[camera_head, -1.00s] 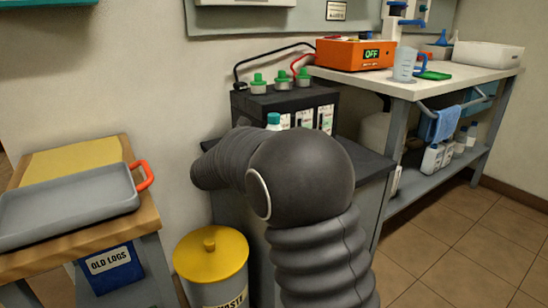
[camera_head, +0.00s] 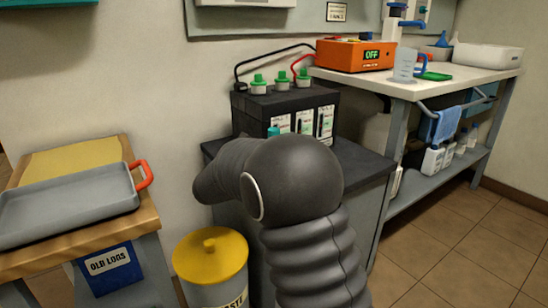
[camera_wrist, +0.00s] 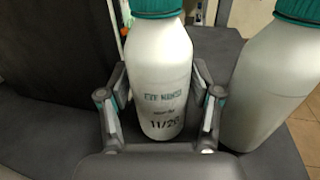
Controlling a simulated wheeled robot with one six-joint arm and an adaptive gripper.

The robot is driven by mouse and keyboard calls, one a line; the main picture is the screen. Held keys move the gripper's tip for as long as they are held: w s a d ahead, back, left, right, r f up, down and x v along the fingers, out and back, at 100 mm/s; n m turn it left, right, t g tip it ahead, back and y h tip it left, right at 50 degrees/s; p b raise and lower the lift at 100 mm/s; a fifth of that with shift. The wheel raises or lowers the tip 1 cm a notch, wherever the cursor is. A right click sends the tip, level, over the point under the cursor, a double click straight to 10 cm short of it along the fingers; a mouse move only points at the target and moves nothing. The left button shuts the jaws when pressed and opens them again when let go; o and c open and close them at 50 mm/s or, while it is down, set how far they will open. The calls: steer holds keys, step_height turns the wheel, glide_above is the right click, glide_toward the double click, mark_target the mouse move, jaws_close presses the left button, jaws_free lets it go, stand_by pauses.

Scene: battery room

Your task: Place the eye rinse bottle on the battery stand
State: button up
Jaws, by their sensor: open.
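A white bottle with a teal cap (camera_wrist: 160,70) is upright between my fingers in the wrist view; its blurred lettering seems to begin with "EYE". My gripper (camera_wrist: 160,97) is open, with one finger on each side of the bottle. In the head view only a bit of a teal cap (camera_head: 273,131) shows above my arm, which hides my gripper. The battery stand (camera_head: 362,165) has a dark flat top. The bottle appears to be at this top, but contact at its base is not clear.
A second pale bottle with a teal cap (camera_wrist: 268,85) stands close to the right finger. The black battery (camera_head: 290,108) with green caps and cables sits at the back of the stand. A yellow-lidded waste bin (camera_head: 210,255) and a grey tray (camera_head: 70,207) are left.

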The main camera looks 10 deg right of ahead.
steer(key=shift+r, duration=0.25)
steer(key=v, duration=0.7)
steer(key=shift+s+a+f, duration=0.1)
steer(key=shift+a, duration=0.1)
steer(key=shift+s, duration=0.1)
